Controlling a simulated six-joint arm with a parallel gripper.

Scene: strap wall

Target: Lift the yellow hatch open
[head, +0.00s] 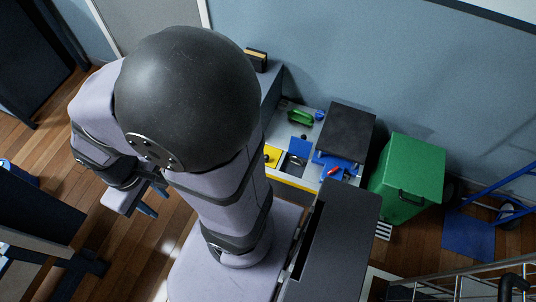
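My gripper (154,200) is left of my arm, over the wooden floor and well away from the hatch. Its two blue-tipped fingers stand apart, with nothing seen between them.
Right of the hatch are a dark square panel (293,166) and a blue panel (301,147). A green object (300,117), a black-topped box (345,128) and a red item (334,171) are farther along. A green bin (412,170) stands at right.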

